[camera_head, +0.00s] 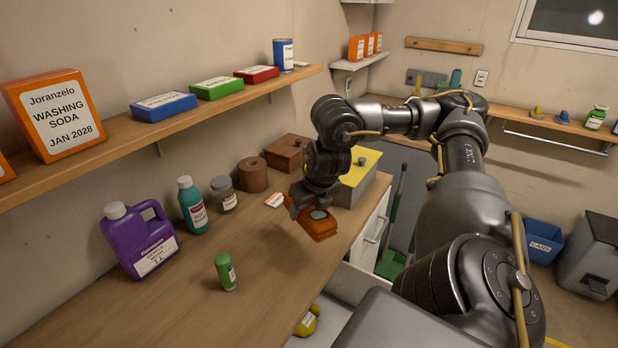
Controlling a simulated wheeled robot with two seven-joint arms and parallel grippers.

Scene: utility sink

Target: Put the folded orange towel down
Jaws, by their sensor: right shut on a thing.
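The folded orange towel (318,229) is a small flat bundle over the wooden counter (187,312), near its right edge. My right gripper (311,211) reaches down from above and is shut on the towel. I cannot tell whether the towel's underside touches the counter. The gripper covers part of the towel's top. My left gripper is not in view.
A grey box with a yellow top (358,168) stands behind the gripper. The counter's middle is bare.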

